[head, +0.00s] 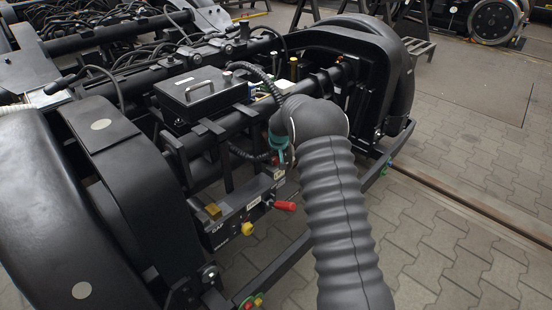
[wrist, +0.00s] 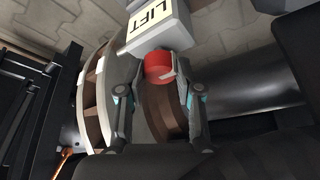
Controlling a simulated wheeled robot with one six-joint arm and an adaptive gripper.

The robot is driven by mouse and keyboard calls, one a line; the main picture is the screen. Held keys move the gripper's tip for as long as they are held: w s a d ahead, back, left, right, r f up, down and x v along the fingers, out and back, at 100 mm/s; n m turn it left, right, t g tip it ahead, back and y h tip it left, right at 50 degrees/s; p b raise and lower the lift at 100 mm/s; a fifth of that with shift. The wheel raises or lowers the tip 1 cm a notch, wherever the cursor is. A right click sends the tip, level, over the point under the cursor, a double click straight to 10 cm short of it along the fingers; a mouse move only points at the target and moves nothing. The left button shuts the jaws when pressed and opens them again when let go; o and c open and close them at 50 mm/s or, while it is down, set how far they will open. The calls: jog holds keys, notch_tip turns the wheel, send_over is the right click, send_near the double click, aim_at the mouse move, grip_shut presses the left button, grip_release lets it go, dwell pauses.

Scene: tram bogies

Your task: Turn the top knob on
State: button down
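In the wrist view, a short red knob (wrist: 158,66) sticks out from a pale block with a "LIFT" label (wrist: 155,20). My gripper (wrist: 154,76) has its two fingers spread on either side of the red knob. The right fingertip is very close to the knob or touching it; the left one looks a little apart. In the head view, my gripper (head: 279,148) is small and partly hidden by my sleeved arm, just above a small label plate (head: 278,174). A red handle (head: 285,206) and a yellow knob (head: 247,229) sit lower on the same bogie.
The black bogie frame (head: 205,130) fills the left and middle, with a lidded black box (head: 203,92) and cables on it. A large black wheel cover (head: 60,190) stands at left. The paved floor at right (head: 460,180) is clear, with a rail (head: 470,203) across it.

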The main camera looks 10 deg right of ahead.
jog(key=shift+f+n+b, duration=0.1)
jog(key=shift+n+b, duration=0.3)
jog(key=n+b, duration=0.1)
jog(key=n+y+b, duration=0.1)
jog(key=n+b, duration=0.1)
jog(key=shift+d+f+n+y, duration=0.15)
jog(key=shift+n+y, duration=0.15)
jog(key=n+b, duration=0.1)
jog(key=n, duration=0.1)
jog(key=n+g+y+b, duration=0.1)
jog(key=n, duration=0.1)
jog(key=shift+w+n+g+y+b, duration=0.1)
jog(key=shift+n+g+y+b, duration=0.2)
jog(key=shift+b, duration=0.1)
jog(key=n, duration=0.1)
jog(key=n+g, duration=0.1)
jog(key=n, duration=0.1)
jog(key=n+y, duration=0.1)
jog(key=shift+w+d+r+n+p, duration=0.1)
jog(key=shift+r+n+p, duration=0.2)
jog(key=shift+p, duration=0.05)
jog(key=n+g+p, duration=0.2)
jog(key=n, duration=0.2)
jog(key=shift+f+n+p, duration=0.1)
jog(key=shift+n+p, duration=0.2)
jog(key=shift+p, duration=0.1)
jog(key=c, duration=0.8)
grip_release()
jog(key=shift+o, duration=0.2)
